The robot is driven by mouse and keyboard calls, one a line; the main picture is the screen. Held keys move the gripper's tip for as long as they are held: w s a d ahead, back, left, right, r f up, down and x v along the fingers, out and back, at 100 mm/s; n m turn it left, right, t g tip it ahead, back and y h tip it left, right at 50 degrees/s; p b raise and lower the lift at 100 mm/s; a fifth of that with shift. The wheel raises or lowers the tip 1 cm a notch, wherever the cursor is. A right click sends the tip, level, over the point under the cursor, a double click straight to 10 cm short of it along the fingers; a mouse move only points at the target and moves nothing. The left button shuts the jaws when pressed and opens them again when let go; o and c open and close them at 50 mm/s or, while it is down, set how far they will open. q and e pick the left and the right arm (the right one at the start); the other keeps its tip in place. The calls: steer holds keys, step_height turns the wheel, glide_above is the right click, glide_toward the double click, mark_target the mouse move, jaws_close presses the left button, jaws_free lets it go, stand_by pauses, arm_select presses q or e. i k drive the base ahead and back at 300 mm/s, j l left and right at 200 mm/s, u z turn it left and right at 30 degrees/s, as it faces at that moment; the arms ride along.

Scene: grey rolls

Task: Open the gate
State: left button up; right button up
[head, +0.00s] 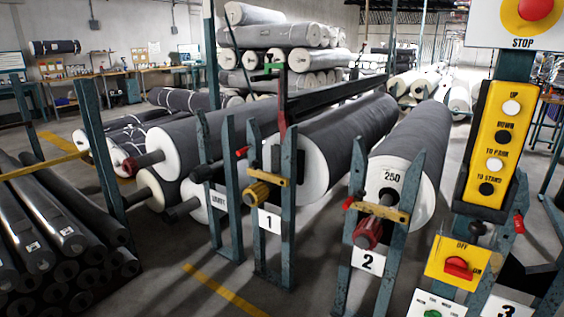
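Neither of my grippers shows in the head view. No thing here is marked as a gate. Stand 1 (290,185) has blue-green posts with a yellow bar (266,177) across them and a red-tipped lever (241,152). Stand 2 (410,190) has a similar yellow bar (383,211) across its posts, above a red roll end (368,233). A roll marked 250 (395,168) lies behind it. Another yellow bar (45,165) runs from a blue-green post at the left. I cannot tell which of these is the gate.
A yellow button panel (491,145) with UP, DOWN, TO PARK and TO STAND stands at the right, below a red STOP button (535,8). A yellow box (459,262) with a red switch sits lower. Dark rolls (50,225) fill the left. Floor between stands 1 and 2 is clear.

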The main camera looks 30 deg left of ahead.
mark_target(278, 180)
steer(key=i+j+z, duration=0.15)
steer(key=j, duration=0.2)
steer(key=i+j+z, duration=0.2)
steer(key=j, duration=0.15)
steer(key=i+j+z, duration=0.15)
steer(key=j, duration=0.2)
steer(key=i+j+z, duration=0.15)
steer(key=j, duration=0.25)
